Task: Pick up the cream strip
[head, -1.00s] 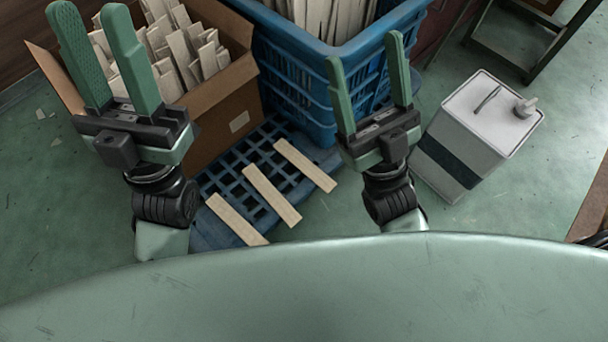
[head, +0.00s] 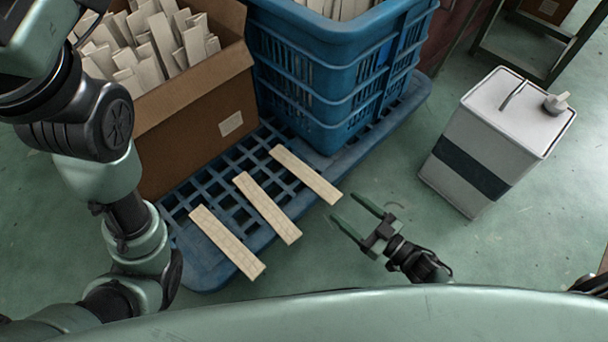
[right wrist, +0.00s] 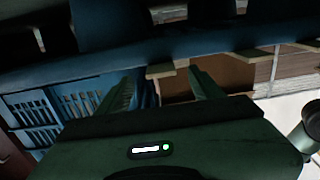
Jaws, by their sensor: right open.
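Three cream strips lie side by side at a slant on the blue slatted pallet (head: 205,262): a near-left strip (head: 227,242), a middle strip (head: 267,208) and a far-right strip (head: 306,174). Their near ends reach to or past the pallet's edge. My right gripper (head: 344,206) is open and empty, low, just right of the far-right strip's near end. In the right wrist view a pale strip end (right wrist: 160,70) shows between and beyond the open fingers; which strip it is I cannot tell. My left arm rises at the left; its gripper is outside the picture.
A cardboard box (head: 190,120) full of pale pieces and a blue crate (head: 320,85) stand at the pallet's back. A white canister (head: 495,140) with a dark band stands to the right. Green floor (head: 400,175) is free between pallet and canister.

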